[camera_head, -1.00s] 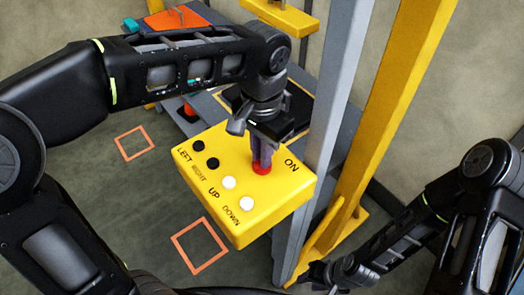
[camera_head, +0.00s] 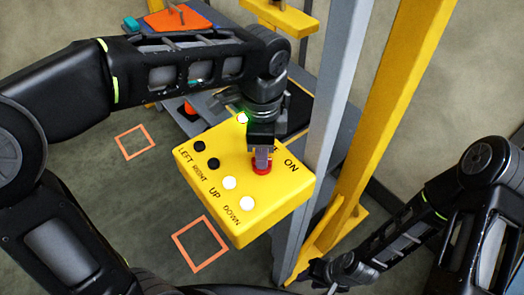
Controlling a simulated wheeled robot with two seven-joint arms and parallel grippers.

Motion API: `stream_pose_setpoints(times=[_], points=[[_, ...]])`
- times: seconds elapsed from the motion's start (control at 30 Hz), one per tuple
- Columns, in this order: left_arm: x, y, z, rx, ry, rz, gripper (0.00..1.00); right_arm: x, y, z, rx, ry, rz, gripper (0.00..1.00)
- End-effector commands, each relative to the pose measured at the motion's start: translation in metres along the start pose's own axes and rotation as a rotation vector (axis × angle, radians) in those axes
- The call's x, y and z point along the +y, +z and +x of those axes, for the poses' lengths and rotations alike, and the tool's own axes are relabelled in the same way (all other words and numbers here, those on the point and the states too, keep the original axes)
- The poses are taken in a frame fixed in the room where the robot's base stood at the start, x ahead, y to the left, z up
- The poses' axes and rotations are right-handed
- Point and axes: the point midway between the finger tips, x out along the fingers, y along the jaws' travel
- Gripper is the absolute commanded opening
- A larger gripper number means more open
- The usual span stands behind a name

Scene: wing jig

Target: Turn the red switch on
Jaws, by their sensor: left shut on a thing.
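The yellow control box (camera_head: 235,215) carries a red switch (camera_head: 261,170) near its right side, beside the black ON label. My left gripper (camera_head: 261,160) reaches down from above and is shut on the red switch. Its fingers hide the switch's upper part. A green light (camera_head: 243,118) glows at the box's far edge, next to my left wrist. My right gripper (camera_head: 318,273) is low in the picture, right of the box and well away from the switch; its jaws are too dark and small to read.
Two black buttons (camera_head: 199,146) and two white buttons (camera_head: 229,183) sit on the box, left of the switch. A grey post (camera_head: 333,120) and a yellow post (camera_head: 385,120) stand close on the right. Orange squares (camera_head: 200,243) mark the open floor.

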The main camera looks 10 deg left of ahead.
Motion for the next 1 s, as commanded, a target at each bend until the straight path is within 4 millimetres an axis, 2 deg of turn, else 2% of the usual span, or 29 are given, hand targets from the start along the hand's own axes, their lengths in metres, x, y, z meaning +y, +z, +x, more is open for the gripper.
stream_pose_setpoints(times=[0.23, 0.67, 0.7, 0.93, 1.0], points=[[-0.0006, -0.0004, -0.0009, 0.002, -0.002, 0.077, 0.0, -0.0003, 0.0002, -0.0013, 0.0, 0.001, 0.0, 0.36], [-0.0006, -0.0005, -0.0009, 0.002, -0.003, 0.091, 0.0, -0.0004, 0.0002, -0.0013, 0.0, 0.0, 0.0, 0.36], [-0.0006, -0.0005, -0.0009, 0.002, -0.003, 0.09, 0.12, -0.0004, 0.0002, -0.0013, -0.001, 0.0, 0.0, 0.36], [-0.0004, -0.0003, -0.0005, 0.001, -0.002, 0.089, 0.31, -0.0004, 0.0002, -0.0013, 0.0, 0.0, 0.0, 0.36], [-0.0003, -0.0002, -0.0004, 0.001, -0.001, 0.089, 0.33, -0.0004, 0.0002, -0.0013, 0.0, 0.0, 0.0, 0.36]])
